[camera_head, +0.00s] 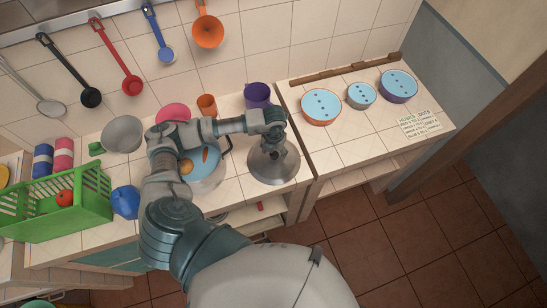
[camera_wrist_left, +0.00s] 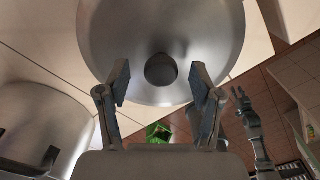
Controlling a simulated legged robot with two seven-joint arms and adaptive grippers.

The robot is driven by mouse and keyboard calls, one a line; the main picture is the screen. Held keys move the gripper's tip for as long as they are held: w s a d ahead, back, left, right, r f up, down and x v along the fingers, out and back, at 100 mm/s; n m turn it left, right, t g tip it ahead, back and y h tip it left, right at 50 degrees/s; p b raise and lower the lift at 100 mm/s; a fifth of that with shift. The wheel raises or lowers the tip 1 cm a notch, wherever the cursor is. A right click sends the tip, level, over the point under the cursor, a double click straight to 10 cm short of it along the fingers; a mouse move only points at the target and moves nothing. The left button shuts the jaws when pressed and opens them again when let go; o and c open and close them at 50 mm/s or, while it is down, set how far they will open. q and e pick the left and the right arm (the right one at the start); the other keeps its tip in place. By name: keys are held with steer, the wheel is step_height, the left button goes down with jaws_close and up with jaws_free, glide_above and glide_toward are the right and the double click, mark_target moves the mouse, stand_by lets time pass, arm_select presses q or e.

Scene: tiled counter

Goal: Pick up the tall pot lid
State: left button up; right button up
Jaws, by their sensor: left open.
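The tall pot lid (camera_head: 273,168) is a grey metal cone with a dark knob, resting on the tiled counter right of the pot. In the left wrist view the lid (camera_wrist_left: 205,25) fills the top middle, with its round knob (camera_wrist_left: 160,69) facing the camera. My left gripper (camera_wrist_left: 162,85) is open, its fingers spread to either side of the knob and somewhat below it in the picture; I see no contact. In the head view the left gripper (camera_head: 277,140) hangs over the lid and hides part of it. My right gripper (camera_wrist_left: 240,96) shows small in the wrist view.
A metal pot (camera_head: 207,180) with orange food inside stands left of the lid, partly behind my arm. A purple mug (camera_head: 257,95) and an orange cup (camera_head: 207,104) stand behind. A green basket (camera_head: 60,215) is at left.

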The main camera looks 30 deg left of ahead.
arm_select(q)
steer(key=shift+d+f, duration=0.15)
steer(key=shift+f, duration=0.7)
jaws_close()
